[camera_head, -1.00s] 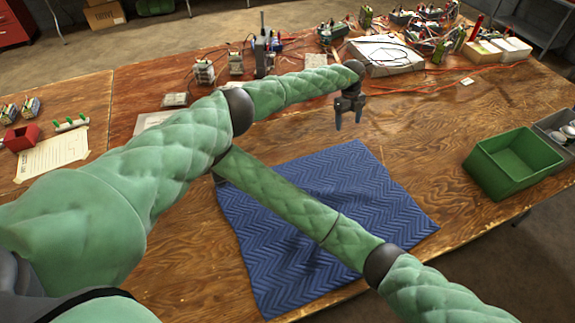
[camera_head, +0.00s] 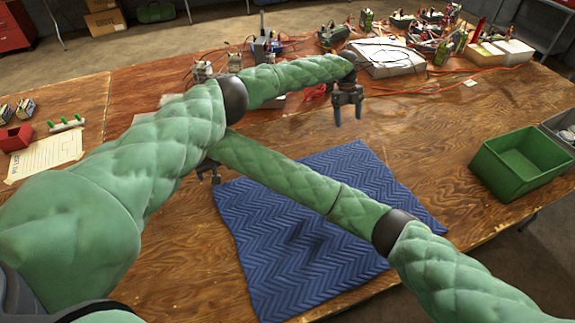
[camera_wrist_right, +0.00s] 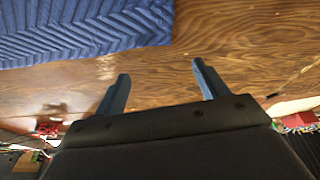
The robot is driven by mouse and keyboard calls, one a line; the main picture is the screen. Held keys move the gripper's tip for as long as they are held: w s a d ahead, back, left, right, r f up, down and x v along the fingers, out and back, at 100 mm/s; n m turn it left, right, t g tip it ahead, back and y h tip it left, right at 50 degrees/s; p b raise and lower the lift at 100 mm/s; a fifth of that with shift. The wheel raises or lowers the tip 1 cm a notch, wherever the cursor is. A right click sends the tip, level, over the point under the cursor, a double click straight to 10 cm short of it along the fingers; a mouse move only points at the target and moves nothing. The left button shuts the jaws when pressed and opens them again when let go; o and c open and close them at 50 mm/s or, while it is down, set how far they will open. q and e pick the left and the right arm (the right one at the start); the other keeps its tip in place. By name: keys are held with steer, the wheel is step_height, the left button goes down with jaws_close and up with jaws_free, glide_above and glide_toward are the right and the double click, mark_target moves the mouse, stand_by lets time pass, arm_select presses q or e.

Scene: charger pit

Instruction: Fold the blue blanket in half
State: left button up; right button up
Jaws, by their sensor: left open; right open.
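The blue blanket (camera_head: 300,255) with a zigzag quilted pattern lies spread out on the wooden table, with a few wrinkles. My right forearm crosses above it and hides a band of it. My left gripper (camera_head: 348,115) is open and empty, just beyond the blanket's far corner. My right gripper (camera_head: 209,177) is by the blanket's left corner, partly hidden behind my arms. In the right wrist view my right gripper (camera_wrist_right: 161,73) is open with nothing between its fingers; the blanket (camera_wrist_right: 70,30) lies apart from the fingertips at the upper left.
A green bin (camera_head: 520,163) stands at the table's right edge. Electronics, cables and a white box (camera_head: 385,57) fill the back. A red holder (camera_head: 15,138) and a paper sheet (camera_head: 45,157) lie at the left. Bare table lies between the blanket and the bin.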

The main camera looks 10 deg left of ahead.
mark_target(337, 144)
arm_select(q)
steer(key=shift+f, duration=4.1)
arm_select(e)
steer(key=shift+f, duration=4.15)
arm_select(q)
steer(key=shift+f, duration=0.15)
